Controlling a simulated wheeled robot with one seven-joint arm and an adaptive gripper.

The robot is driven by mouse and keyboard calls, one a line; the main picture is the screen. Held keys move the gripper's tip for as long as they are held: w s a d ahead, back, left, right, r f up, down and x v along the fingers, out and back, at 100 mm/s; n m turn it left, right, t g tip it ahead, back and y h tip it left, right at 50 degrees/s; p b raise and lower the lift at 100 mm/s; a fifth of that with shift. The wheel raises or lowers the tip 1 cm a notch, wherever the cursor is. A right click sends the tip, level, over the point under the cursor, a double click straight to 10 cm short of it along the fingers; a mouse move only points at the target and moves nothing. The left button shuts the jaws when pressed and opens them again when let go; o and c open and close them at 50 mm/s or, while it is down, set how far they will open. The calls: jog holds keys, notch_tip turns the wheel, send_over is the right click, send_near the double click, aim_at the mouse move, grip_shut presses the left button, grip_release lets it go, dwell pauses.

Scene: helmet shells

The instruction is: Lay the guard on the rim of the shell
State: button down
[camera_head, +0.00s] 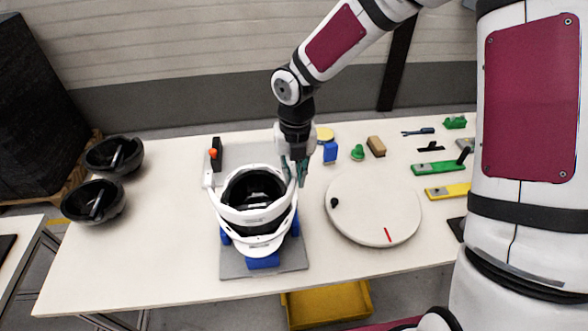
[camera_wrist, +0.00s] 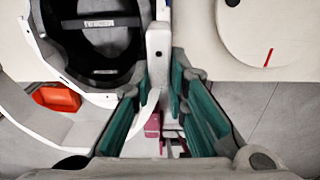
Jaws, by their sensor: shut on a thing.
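The shell (camera_head: 252,190), with a black inside, sits open side up on blue supports over a grey plate (camera_head: 293,262). The guard (camera_head: 231,215) is a curved white band around the shell's opening, with an upright tab at its right end. My gripper (camera_head: 297,172) is shut on that tab at the shell's right side. In the wrist view the teal fingers (camera_wrist: 165,85) close on the white tab (camera_wrist: 158,45), beside the black interior (camera_wrist: 98,40). The guard looks close over the rim; I cannot tell whether it touches all round.
A black post with an orange knob (camera_head: 213,153) stands behind the shell. A round white disc (camera_head: 373,210) lies close to the right. Two black bowls (camera_head: 94,201) are at the left. Small blocks and tools lie at the back right. The front left tabletop is clear.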

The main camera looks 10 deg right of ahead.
jog(key=shift+f+b, duration=0.8)
jog(key=shift+f, duration=1.9)
jog(key=shift+f, duration=0.55)
jog(key=c, duration=1.5)
grip_release()
notch_tip(320, 180, up, 12)
jog(key=shift+d, duration=0.1)
